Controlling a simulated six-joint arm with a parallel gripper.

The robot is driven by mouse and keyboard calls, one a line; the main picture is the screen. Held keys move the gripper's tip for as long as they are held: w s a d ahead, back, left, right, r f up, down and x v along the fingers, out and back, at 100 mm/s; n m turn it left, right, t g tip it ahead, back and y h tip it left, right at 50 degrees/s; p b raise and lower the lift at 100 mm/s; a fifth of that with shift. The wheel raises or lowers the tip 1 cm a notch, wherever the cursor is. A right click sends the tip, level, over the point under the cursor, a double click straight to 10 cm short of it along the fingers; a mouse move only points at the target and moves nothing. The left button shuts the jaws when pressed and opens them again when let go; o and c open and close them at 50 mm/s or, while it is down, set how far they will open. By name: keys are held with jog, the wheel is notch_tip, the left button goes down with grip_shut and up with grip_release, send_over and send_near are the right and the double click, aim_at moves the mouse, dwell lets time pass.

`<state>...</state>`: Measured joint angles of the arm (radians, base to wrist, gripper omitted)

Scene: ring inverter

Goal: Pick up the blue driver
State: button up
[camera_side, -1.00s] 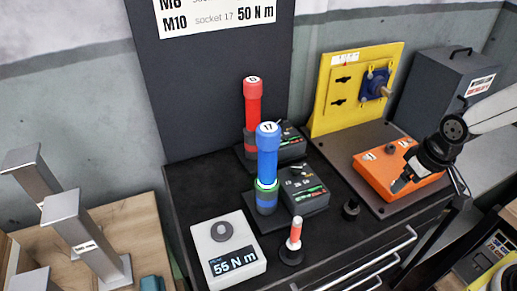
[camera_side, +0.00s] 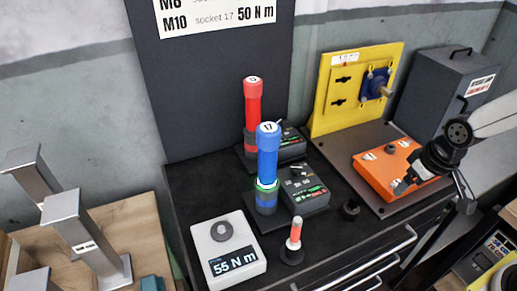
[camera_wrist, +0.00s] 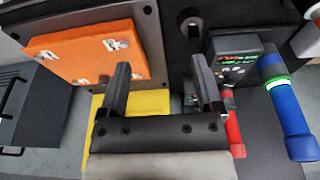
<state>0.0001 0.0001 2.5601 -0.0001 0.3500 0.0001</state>
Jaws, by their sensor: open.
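The blue driver (camera_side: 268,158) stands upright in its dark holder on the black bench, with "17" on its cap and a glowing green ring low on its body. It also shows at the right of the wrist view (camera_wrist: 288,118). My gripper (camera_side: 402,186) is at the right in the side view, over the orange block and well apart from the blue driver. In the wrist view my gripper (camera_wrist: 158,75) has its two fingers spread with nothing between them. The red driver (camera_side: 252,105) stands upright behind the blue one.
A white "55 N m" meter (camera_side: 212,262) and a small red-and-white tool (camera_side: 295,235) stand in front of the blue driver. A control box (camera_side: 308,198) is beside it. The yellow plate (camera_side: 328,95), orange block (camera_side: 375,170) and grey box (camera_side: 440,85) are at the right.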

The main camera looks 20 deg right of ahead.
jog(key=shift+o, duration=1.1)
jog(key=w+a+n+t+y, duration=0.1)
jog(key=w+a+n+t, duration=0.15)
jog(key=w, duration=0.55)
jog(key=w+a+n+t+y, duration=0.2)
jog(key=w+a+t, duration=0.15)
jog(key=w, duration=0.35)
jog(key=n+y, duration=0.8)
jog(key=y, duration=0.5)
send_near(268, 163)
jog(key=shift+w+a+f, duration=0.2)
jog(key=shift+w+a, duration=0.5)
jog(key=shift+w, duration=0.3)
jog(key=shift+w+a+f, duration=0.2)
jog(key=shift+w+a, duration=0.45)
jog(key=shift+w, duration=0.3)
